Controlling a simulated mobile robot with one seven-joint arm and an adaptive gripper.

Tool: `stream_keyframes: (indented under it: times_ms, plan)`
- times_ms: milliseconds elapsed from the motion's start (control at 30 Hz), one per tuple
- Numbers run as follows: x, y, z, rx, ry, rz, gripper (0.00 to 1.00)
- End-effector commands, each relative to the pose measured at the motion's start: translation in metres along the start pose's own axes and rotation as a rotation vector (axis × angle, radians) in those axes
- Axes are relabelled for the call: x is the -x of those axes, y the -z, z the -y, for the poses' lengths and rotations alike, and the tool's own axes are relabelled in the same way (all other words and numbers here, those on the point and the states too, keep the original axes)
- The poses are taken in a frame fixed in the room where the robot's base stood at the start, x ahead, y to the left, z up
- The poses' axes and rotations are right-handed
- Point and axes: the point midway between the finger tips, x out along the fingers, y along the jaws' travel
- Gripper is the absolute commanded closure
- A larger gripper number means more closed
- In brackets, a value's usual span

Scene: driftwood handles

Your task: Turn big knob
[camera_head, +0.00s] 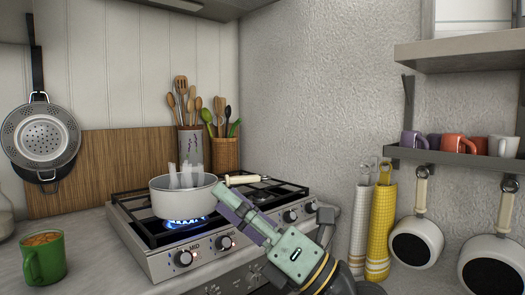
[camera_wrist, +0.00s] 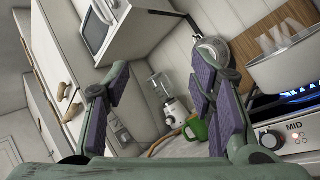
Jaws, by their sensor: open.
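The stove (camera_head: 150,262) has several dark knobs along its front panel. The left one (camera_head: 183,258) is beside the "MID" label, with another knob (camera_head: 224,242) to its right and two more (camera_head: 290,216) further right, partly behind my gripper. I cannot tell from size alone which is the big knob. In the wrist view one knob (camera_wrist: 272,138) shows beside "MID", at the right. My gripper (camera_head: 236,202) is open and empty, in front of the stove and overlapping the pot's right side in the picture. In the wrist view its purple-padded fingers (camera_wrist: 162,88) are spread, the knob outside them.
A white pot (camera_head: 180,200) steams over a lit blue flame. A green mug (camera_head: 44,262) stands on the counter at left. Utensil holders (camera_head: 191,145) stand behind the stove. Towels (camera_head: 381,230) and pans hang on the right wall below a mug shelf (camera_head: 450,158).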

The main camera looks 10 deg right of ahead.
Motion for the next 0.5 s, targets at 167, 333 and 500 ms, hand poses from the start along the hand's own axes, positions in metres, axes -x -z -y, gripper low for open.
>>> stream_keyframes:
  times_ms: [167,333,500]
  plan:
    - [-0.002,-0.021,-0.031,-0.167,-0.107,0.051,0.5]
    - [-0.001,-0.042,-0.055,-0.334,-0.203,0.097,0.5]
    - [0.001,-0.056,-0.068,-0.45,-0.262,0.127,0.5]
